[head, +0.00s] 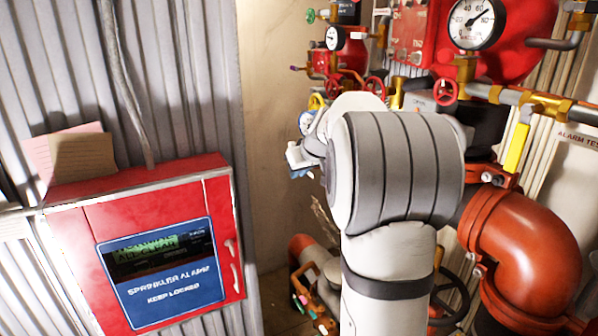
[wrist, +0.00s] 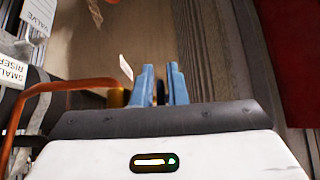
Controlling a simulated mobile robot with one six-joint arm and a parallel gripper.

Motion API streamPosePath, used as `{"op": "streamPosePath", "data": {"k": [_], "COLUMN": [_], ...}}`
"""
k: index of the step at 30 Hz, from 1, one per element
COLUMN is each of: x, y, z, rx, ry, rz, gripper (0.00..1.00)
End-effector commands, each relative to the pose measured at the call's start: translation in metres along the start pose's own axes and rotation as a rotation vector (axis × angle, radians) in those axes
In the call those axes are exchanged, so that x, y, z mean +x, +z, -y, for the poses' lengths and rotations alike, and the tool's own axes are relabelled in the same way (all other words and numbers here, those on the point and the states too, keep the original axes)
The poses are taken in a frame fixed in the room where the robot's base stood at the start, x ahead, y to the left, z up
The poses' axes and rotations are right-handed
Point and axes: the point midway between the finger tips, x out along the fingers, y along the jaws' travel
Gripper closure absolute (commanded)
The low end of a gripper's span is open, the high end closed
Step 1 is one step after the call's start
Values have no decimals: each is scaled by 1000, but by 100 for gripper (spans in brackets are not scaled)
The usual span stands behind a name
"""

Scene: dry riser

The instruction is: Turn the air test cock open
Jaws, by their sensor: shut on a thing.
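In the wrist view my gripper (head: 302,172) shows as two blue fingers (wrist: 160,70) with a narrow gap between them. They are closed on a small dark piece (wrist: 160,93), most likely the handle of the air test cock; its shape and angle are mostly hidden by the fingers. A brass-coloured part (wrist: 118,97) sits just left of the fingers, and a small white tag (wrist: 126,67) is near their tips. In the head view my arm covers most of this spot, so I cannot make out the cock there.
An orange curved pipe or handle (wrist: 45,95) and label cards (wrist: 38,12) lie left in the wrist view. In the head view, a red alarm cabinet (head: 85,225) is at left. Gauges, red handwheels (head: 375,87), a yellow lever (head: 517,148) and a large red elbow pipe (head: 525,245) crowd the right.

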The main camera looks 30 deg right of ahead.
Motion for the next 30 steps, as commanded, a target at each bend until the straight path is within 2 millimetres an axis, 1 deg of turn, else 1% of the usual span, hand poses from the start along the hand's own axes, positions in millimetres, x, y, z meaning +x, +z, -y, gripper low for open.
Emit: {"op": "streamPosePath", "data": {"k": [9,21,22,30], "x": [-2,-2,-2,-1], "y": [-2,-2,-2,-1], "z": [0,0,1,1], "rx": [0,-1,-2,-1], "ry": [2,1,1,0], "rz": [46,49,49,51], "gripper": [100,100,87,65]}}
